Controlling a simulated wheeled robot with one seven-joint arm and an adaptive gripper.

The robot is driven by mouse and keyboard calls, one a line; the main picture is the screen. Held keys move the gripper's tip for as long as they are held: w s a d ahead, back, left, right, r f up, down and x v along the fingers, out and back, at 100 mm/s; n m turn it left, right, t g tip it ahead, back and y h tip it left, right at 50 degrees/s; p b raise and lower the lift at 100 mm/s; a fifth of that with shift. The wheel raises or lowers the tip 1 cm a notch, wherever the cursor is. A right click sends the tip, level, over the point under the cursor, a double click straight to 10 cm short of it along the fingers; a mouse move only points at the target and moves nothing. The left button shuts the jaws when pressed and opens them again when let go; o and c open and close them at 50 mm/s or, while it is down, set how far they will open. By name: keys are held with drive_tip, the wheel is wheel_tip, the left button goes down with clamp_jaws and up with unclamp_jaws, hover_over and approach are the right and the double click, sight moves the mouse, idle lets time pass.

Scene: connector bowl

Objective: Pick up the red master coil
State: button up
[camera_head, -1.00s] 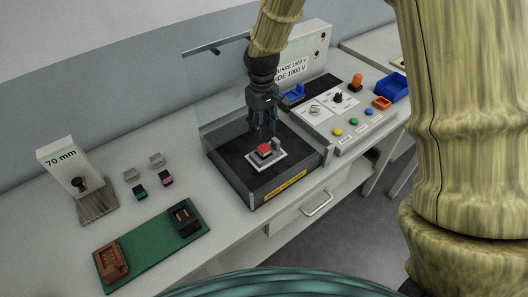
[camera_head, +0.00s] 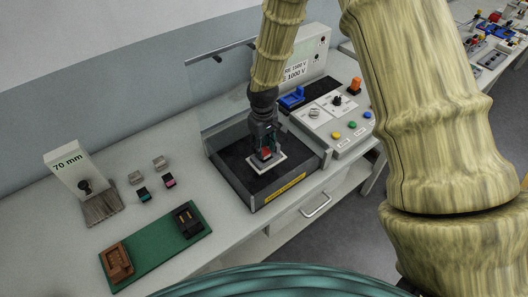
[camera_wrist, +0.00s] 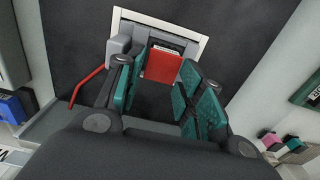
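The red master coil (camera_head: 266,153) is a small red block on a white-framed pad (camera_head: 279,164) inside a dark tray (camera_head: 239,186) with grey walls. In the wrist view the red coil (camera_wrist: 162,66) shows between the tips of my two teal-padded fingers. My gripper (camera_head: 264,146) points down over the coil, with its fingertips low at about the coil's height. In the wrist view my gripper (camera_wrist: 160,70) looks open, with the fingers on either side of the coil. Whether either finger touches it is hard to tell. My fingers hide part of the coil in the head view.
A grey block (camera_wrist: 120,45) stands close left of the coil in the wrist view. A clear panel (camera_head: 222,87) rises behind the tray. A control box with coloured buttons (camera_head: 336,135) stands to its right. A green board (camera_head: 157,249) and small connectors (camera_head: 169,181) lie left.

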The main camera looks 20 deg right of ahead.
drive_tip(key=shift+f, duration=0.9)
drive_tip(key=c, duration=0.7)
drive_tip(key=shift+r, duration=0.1)
